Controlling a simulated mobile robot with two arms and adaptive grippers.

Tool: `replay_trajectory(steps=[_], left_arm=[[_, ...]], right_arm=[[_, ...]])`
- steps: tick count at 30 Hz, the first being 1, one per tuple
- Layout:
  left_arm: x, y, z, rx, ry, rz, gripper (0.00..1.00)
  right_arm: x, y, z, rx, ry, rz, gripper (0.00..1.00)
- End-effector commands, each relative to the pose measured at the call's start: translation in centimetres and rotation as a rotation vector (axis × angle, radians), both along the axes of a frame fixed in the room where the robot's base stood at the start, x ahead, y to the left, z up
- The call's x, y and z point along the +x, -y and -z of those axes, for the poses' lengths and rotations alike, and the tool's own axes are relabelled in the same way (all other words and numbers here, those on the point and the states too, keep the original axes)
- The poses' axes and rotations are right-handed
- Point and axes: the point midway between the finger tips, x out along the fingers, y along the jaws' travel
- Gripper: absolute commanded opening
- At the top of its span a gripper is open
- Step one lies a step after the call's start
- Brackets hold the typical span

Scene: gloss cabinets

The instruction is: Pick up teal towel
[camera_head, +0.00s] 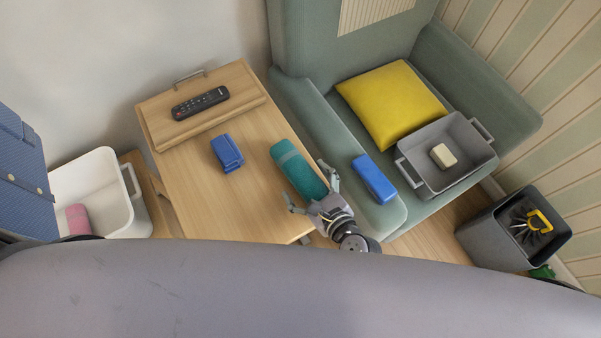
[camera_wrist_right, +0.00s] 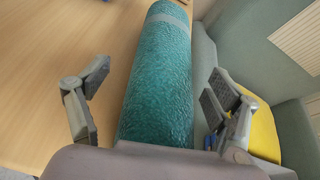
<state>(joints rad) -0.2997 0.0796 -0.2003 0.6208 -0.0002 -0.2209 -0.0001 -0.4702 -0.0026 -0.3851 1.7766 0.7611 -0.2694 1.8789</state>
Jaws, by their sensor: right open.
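A rolled teal towel (camera_head: 299,172) with a lighter band near its far end lies on the wooden table (camera_head: 190,190), close to the table's right edge. My right gripper (camera_head: 312,188) is open at the towel's near end. In the right wrist view the towel (camera_wrist_right: 160,85) runs lengthwise between the two spread fingers of my right gripper (camera_wrist_right: 158,100). A gap shows between the left finger and the towel; the right finger looks closer to it. The near end of the towel is hidden behind the gripper's palm. My left gripper is not in view.
A blue object (camera_head: 227,152) and a wooden tray (camera_head: 158,128) with a black remote (camera_head: 200,103) share the table. A green armchair (camera_head: 318,118) stands close on the right, with a blue case (camera_head: 373,180) on its armrest. A grey bin (camera_head: 440,182) and yellow cushion (camera_head: 390,100) are on the seat.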

Motion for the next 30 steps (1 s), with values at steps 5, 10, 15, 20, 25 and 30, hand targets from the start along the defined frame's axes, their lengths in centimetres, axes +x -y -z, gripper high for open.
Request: replay_trajectory(steps=[5, 10, 15, 20, 25, 30], left_arm=[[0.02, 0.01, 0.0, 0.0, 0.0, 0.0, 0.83], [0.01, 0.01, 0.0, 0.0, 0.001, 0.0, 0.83], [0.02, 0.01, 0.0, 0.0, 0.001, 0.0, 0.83], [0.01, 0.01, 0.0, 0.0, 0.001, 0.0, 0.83], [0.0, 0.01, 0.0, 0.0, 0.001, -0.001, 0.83], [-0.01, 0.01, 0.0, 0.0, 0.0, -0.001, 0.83]], right_arm=[[0.21, -0.18, 0.14, 0.001, -0.001, 0.0, 0.84], [0.2, -0.17, 0.12, 0.001, -0.001, 0.0, 0.79], [0.19, -0.15, 0.12, 0.001, -0.001, 0.0, 0.68], [0.18, -0.15, 0.12, 0.001, -0.001, 0.0, 0.57], [0.17, -0.15, 0.14, 0.0, -0.002, 0.0, 0.46], [0.16, -0.16, 0.15, 0.0, -0.002, 0.0, 0.34]])
